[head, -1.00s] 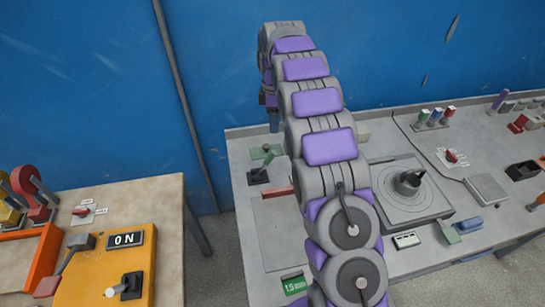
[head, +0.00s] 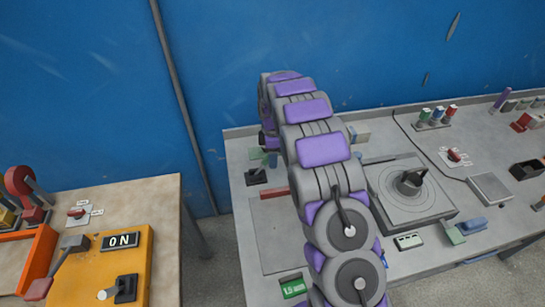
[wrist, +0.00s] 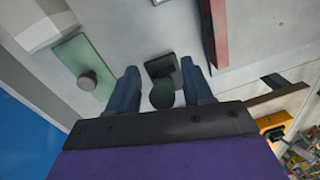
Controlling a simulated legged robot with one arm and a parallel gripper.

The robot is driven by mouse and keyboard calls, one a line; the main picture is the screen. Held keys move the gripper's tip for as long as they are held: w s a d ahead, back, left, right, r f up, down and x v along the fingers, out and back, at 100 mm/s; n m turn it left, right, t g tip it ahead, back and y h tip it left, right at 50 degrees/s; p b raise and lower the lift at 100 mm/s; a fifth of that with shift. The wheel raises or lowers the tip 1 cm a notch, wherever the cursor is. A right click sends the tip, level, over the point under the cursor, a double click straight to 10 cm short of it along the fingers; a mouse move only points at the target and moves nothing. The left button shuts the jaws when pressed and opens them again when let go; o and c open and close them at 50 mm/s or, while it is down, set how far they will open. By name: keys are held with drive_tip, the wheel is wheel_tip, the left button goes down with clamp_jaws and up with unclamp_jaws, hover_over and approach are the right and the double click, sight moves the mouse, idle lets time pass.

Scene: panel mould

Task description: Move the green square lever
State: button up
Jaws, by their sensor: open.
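In the wrist view, a lever with a round dark green knob (wrist: 162,94) on a dark square base (wrist: 163,69) shows between the two blue fingers of my gripper (wrist: 159,68). The fingers are open, one on each side, with gaps to the knob. The base also shows in the head view (head: 256,177), at the left part of the grey table. A green rectangular plate with a grey round knob (wrist: 85,65) lies left of the fingers in the wrist view; part of it shows in the head view (head: 257,153). In the head view, my arm hides most of the gripper.
A red bar (wrist: 218,32) lies right of the fingers; it also shows in the head view (head: 275,192). A block with a round dial (head: 410,182) stands right of my arm on the grey table (head: 275,240). The blue wall (head: 230,60) is behind.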

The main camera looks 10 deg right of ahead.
drive_tip(key=shift+a+f, duration=0.1)
drive_tip(key=shift+a, duration=0.1)
drive_tip(key=shift+a, duration=0.1)
drive_tip(key=shift+c, duration=1.2)
clamp_jaws()
